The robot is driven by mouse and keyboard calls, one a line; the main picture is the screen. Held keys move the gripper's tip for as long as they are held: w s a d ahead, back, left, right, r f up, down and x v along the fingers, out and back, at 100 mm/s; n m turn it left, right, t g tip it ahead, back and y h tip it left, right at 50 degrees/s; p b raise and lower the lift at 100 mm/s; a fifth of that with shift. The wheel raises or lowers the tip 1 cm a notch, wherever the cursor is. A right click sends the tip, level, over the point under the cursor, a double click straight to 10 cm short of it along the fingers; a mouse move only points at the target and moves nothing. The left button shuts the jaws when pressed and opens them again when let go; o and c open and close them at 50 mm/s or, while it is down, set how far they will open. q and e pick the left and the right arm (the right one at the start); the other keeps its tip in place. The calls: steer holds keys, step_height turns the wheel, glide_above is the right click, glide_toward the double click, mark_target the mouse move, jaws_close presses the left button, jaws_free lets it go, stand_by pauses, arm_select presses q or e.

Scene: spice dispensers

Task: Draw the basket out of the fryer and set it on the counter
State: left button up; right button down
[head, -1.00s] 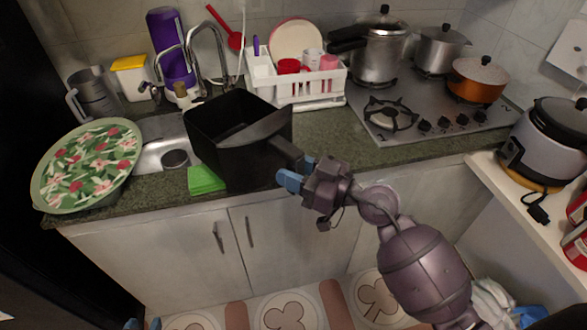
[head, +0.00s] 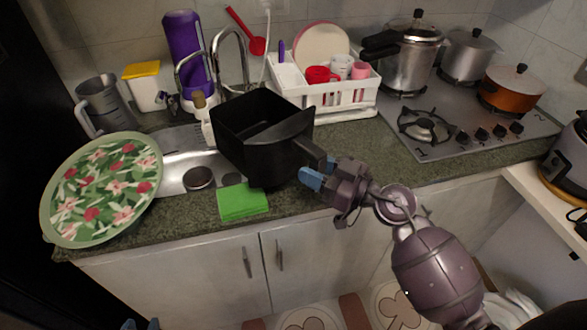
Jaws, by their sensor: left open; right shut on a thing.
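The black basket (head: 245,135), an open-topped box with a handle, is at the sink's right side, over or on the counter (head: 345,165). I cannot tell whether its base touches the counter. My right gripper (head: 318,172) is shut on the basket's handle at its front right. Only the blue fingertips of my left gripper (head: 140,324) show at the bottom edge, apart and empty, far below the basket. No fryer body shows in this view.
A green sponge (head: 243,202) lies just in front of the basket. A floral plate (head: 103,188) leans at the left by the sink (head: 200,172). A white dish rack (head: 325,97) stands behind right, and the stove (head: 450,125) is further right. Counter between basket and stove is clear.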

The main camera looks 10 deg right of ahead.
arm_select(q)
steer(key=f+b, duration=0.1)
steer(key=s+f+b, duration=0.1)
steer(key=shift+d+f, duration=0.2)
steer(key=shift+f, duration=0.15)
arm_select(e)
steer(key=d+f+m+t+h, duration=0.2)
steer(key=d, duration=1.8)
steer(key=shift+w+d+t, duration=0.3)
steer(key=shift+d+t, duration=0.1)
arm_select(q)
steer(key=shift+w, duration=0.1)
steer(key=shift+r, duration=0.1)
arm_select(e)
steer(key=shift+r, duration=0.1)
